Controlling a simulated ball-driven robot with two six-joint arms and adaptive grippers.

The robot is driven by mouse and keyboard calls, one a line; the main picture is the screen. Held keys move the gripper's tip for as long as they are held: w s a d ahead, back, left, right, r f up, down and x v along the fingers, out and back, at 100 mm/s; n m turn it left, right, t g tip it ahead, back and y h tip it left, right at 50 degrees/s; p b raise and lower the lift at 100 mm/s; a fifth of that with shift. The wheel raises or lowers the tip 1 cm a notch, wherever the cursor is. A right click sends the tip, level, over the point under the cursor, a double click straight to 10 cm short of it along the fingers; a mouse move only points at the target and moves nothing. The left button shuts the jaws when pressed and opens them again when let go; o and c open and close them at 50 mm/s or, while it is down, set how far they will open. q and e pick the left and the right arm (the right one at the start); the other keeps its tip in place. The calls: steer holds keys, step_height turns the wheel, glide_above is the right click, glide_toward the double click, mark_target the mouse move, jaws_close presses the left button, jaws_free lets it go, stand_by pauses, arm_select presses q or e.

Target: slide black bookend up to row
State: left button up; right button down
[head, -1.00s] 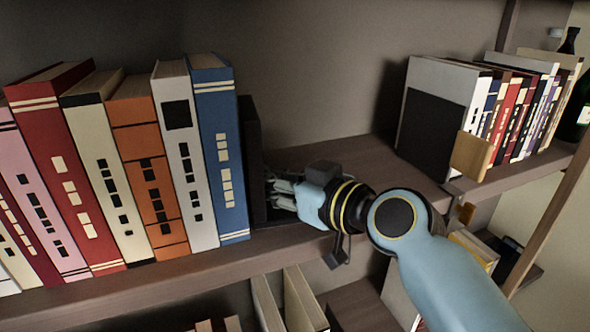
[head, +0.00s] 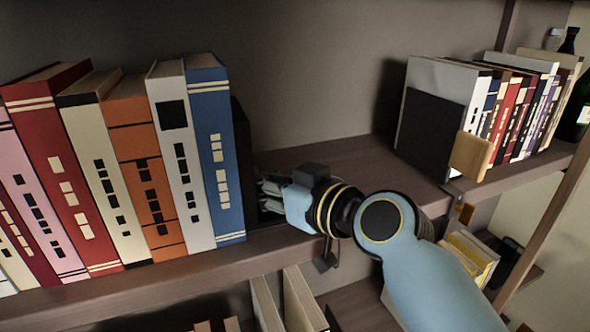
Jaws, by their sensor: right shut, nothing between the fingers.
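The black bookend (head: 243,160) stands upright on the shelf, right beside the blue book (head: 217,150) at the right end of the row. Any gap between bookend and book is too narrow to make out. My right gripper (head: 268,196) is shut and empty, low on the bookend's right side, with its fingertips at or against it; the exact contact is hard to see. The row of books (head: 118,170) leans slightly to the left. My left gripper is not in view.
A second group of books (head: 520,105) with a dark bookend (head: 428,135) stands at the right, with a wooden block (head: 469,156) by it. Bottles (head: 569,42) are at the far right. Bare shelf (head: 345,152) lies between the groups. More books stand below.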

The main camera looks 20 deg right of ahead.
steer(key=shift+d, duration=1.85)
